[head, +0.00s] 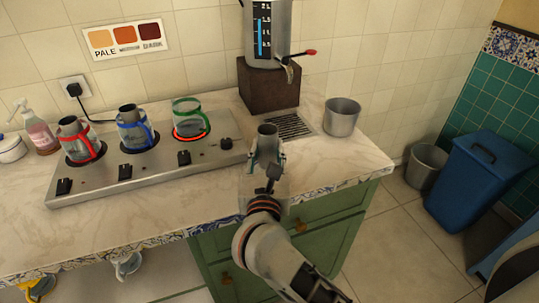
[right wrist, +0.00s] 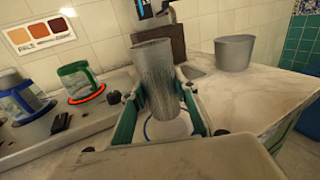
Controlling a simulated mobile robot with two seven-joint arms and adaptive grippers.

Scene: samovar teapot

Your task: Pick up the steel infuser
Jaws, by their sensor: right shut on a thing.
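The steel infuser (head: 267,132) is a grey mesh cylinder with an open top. My right gripper (head: 265,165) is shut on it near the front edge of the counter, right of the stove. In the right wrist view the infuser (right wrist: 155,70) stands nearly upright, slightly tilted, between the two fingers of the gripper (right wrist: 160,105). A white round thing with a blue rim (right wrist: 168,128) shows below and behind its lower end. I cannot tell whether the infuser touches it. My left gripper is not in view.
The stove (head: 150,165) carries red (head: 80,145), blue (head: 134,130) and green (head: 187,120) handled glass pots; the green one's burner glows red. A samovar (head: 267,35) stands on a brown block (head: 268,88). A grey metal pot (head: 341,117) is at right.

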